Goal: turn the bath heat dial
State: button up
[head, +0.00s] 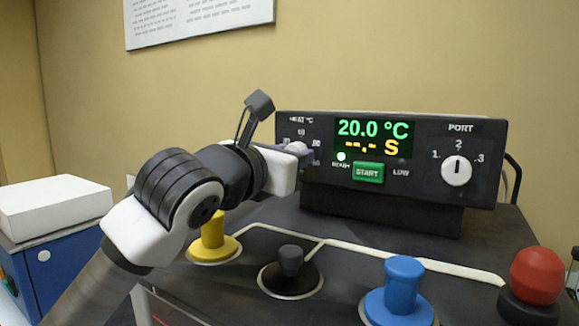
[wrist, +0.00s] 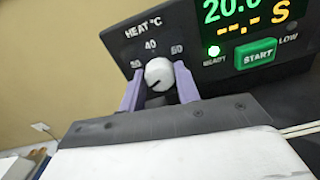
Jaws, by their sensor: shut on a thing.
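The heat dial (wrist: 158,74) is a round white knob on the black control panel (wrist: 112,50), under the label HEAT °C. Its dark pointer line tilts toward the lower left in the wrist view. My gripper (wrist: 157,80) has its two purple fingers on either side of the dial and is shut on it. In the head view the dial (head: 296,147) is partly hidden by my gripper (head: 298,151) at the panel's left end. The display (head: 374,137) reads 20.0 °C in green, with dashes and S in yellow below. The ready light (head: 341,156) is lit green.
The panel also carries a green START button (head: 368,173) and a white port dial (head: 457,171) pointing up to 2. Below stand yellow (head: 213,230), black (head: 290,262), blue (head: 400,290) and red (head: 537,275) knobs. A white box (head: 55,205) is at left.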

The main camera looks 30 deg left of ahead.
jog(key=m+b, duration=0.8)
jog(key=m, duration=0.2)
jog(key=shift+m, duration=0.3)
dwell(0.4)
jog(key=o, duration=1)
jog(key=s+b, duration=0.1)
jog(key=s, duration=0.3)
jog(key=s+b, duration=0.1)
jog(key=s, duration=0.4)
jog(key=s+b, duration=0.1)
jog(key=s, duration=0.3)
jog(key=shift+s+d+b, duration=0.4)
